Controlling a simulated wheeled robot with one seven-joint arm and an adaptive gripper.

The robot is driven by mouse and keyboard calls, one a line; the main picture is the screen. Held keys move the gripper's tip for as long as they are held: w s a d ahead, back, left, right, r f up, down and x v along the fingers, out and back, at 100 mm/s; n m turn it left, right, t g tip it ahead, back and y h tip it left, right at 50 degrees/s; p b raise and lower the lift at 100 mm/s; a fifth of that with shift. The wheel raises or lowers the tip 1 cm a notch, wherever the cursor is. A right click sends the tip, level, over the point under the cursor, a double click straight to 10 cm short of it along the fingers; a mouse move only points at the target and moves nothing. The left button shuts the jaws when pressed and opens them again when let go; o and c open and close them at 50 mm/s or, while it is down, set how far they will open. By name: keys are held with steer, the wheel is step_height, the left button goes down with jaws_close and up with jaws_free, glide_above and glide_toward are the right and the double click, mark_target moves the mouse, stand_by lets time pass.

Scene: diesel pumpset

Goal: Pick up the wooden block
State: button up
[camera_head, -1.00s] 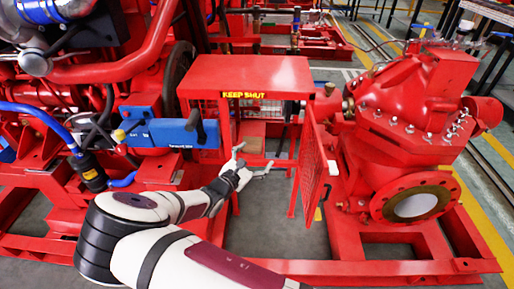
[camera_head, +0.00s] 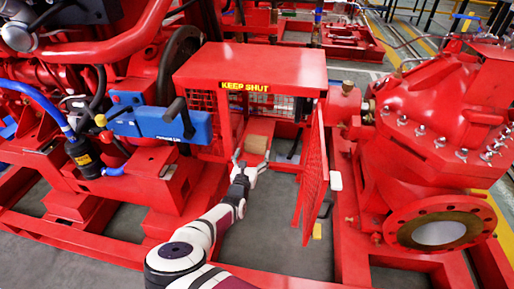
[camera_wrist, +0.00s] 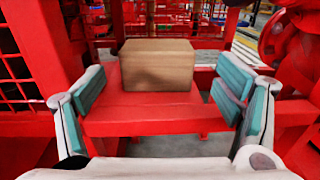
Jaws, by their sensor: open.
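The wooden block (camera_wrist: 157,66) is a plain tan box. In the wrist view it rests on a red ledge (camera_wrist: 150,115) in the upper middle, ahead of my gripper (camera_wrist: 160,100). My gripper's teal-padded fingers are spread wide, one on each side below the block, with nothing between them. In the head view the block (camera_head: 256,144) sits inside the red guard cage, just beyond my gripper (camera_head: 250,162), at the cage's open front. The block's far side is hidden.
The red cage's top plate (camera_head: 250,68), marked KEEP SHUT, overhangs the block. The mesh door (camera_head: 312,180) stands open on the right. A blue engine part (camera_head: 165,122) is on the left, a red pump (camera_head: 430,150) on the right. Grey floor shows below the opening.

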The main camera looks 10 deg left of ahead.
mark_target(255, 145)
steer(key=shift+w+d+b, duration=0.1)
steer(key=shift+w+b, duration=1.65)
steer(key=shift+w, duration=1.35)
steer(key=shift+r, duration=0.1)
steer(key=c, duration=1)
